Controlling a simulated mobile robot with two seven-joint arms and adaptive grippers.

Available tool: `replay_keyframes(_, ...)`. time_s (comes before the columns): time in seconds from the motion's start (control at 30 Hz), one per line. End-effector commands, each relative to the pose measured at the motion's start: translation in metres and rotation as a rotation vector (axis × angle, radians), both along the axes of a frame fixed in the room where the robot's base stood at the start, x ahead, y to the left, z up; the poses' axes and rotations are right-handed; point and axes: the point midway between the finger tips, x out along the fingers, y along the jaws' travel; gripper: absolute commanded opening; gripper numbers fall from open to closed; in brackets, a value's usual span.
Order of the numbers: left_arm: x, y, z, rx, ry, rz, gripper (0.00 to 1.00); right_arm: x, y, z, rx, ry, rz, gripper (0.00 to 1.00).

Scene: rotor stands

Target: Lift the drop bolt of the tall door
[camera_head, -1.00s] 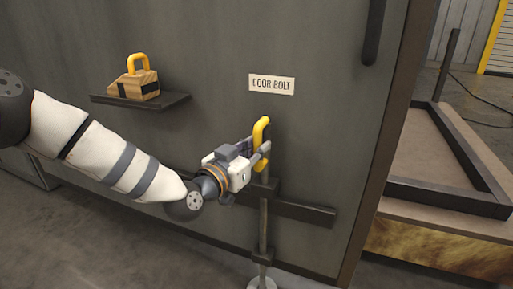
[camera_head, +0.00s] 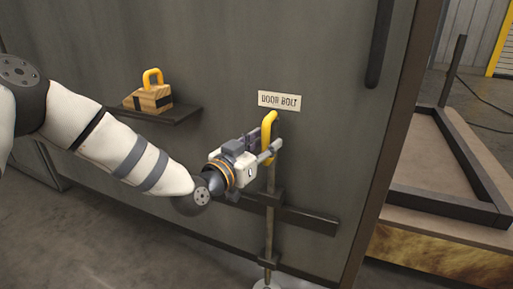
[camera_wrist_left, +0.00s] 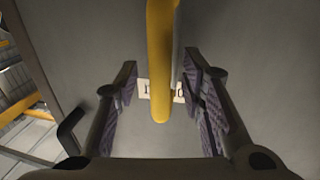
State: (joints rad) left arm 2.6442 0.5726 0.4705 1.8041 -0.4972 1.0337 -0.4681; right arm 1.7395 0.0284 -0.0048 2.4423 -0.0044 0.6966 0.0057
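The tall dark door (camera_head: 225,60) fills the middle of the head view. Its drop bolt is an upright rod (camera_head: 268,235) with a yellow loop handle (camera_head: 269,130) just under the DOOR BOLT sign (camera_head: 279,100). The rod's lower end appears slightly above a pale floor plate (camera_head: 266,286). My left gripper (camera_head: 265,148) is at the handle with its fingers spread to either side. In the left wrist view the handle (camera_wrist_left: 160,60) stands between the fingers (camera_wrist_left: 163,100), with visible gaps on both sides. My right gripper is out of view.
A wooden block with a yellow handle (camera_head: 152,97) sits on a small dark shelf (camera_head: 180,115) on the door. A dark crossbar (camera_head: 310,220) and a black pull handle (camera_head: 380,45) are also on the door. A framed platform (camera_head: 430,220) lies to the right.

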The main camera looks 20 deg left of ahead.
Motion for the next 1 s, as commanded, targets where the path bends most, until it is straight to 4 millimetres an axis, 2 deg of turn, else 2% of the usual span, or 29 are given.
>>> replay_keyframes(0.2,-0.056,0.013,0.0,-0.005,0.002,0.001,0.36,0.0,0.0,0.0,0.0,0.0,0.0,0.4)
replay_keyframes(0.4,-0.097,0.023,0.0,-0.002,0.0,0.001,0.36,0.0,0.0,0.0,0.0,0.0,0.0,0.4)
replay_keyframes(0.57,-0.108,0.025,0.0,-0.001,-0.001,0.001,0.36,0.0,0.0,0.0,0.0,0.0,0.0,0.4)
replay_keyframes(0.93,-0.108,0.025,0.0,-0.001,0.0,0.0,0.36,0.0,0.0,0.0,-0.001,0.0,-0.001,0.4)
replay_keyframes(1.0,-0.11,0.023,-0.008,0.0,0.024,-0.005,0.36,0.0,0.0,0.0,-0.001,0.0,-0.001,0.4)
